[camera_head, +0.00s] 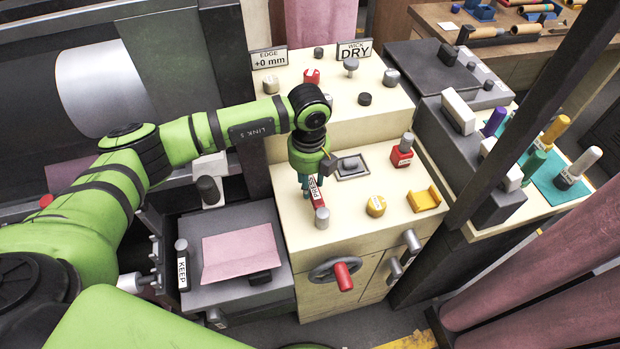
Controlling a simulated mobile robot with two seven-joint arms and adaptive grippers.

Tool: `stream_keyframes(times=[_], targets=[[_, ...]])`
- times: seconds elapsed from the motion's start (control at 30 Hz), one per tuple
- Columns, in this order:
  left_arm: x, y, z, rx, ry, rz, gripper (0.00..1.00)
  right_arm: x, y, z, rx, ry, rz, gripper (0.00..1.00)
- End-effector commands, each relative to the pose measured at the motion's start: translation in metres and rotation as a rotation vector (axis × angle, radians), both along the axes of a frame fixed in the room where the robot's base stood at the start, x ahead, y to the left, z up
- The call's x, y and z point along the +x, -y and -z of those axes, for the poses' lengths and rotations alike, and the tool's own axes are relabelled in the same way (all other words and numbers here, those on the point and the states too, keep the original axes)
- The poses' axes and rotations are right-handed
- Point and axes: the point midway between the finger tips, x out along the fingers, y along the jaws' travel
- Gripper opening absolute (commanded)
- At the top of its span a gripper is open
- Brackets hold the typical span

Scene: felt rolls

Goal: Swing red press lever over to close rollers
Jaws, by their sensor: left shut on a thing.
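The red press lever (317,196) with a white label is on the cream console top (350,232), at its left side. A grey cylindrical piece (321,217) stands at its near end. My left gripper (313,184) points down from above and is shut on the red lever; its fingers hide the lever's far part. A large pale metal roller (100,88) is at the upper left, and a pink roll (80,174) lies below it, partly hidden by my arm. Whether the rollers touch cannot be told. My right gripper is not in view.
A handwheel with a red grip (343,277) sticks out in front. A pink felt piece (240,252) lies on the lower grey shelf. A dark post (535,110) stands right.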

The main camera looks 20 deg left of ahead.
Motion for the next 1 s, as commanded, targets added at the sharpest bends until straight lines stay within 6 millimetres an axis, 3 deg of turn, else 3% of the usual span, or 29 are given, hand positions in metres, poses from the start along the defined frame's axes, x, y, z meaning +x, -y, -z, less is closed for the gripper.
stream_keyframes(times=[0.7,1.0], targets=[[-0.031,-0.022,-0.001,0.0,-0.002,-0.483,0.0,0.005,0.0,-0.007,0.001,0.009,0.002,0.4],[-0.039,-0.024,-0.001,-0.001,-0.001,-0.596,0.0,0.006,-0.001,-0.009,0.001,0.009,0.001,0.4]])
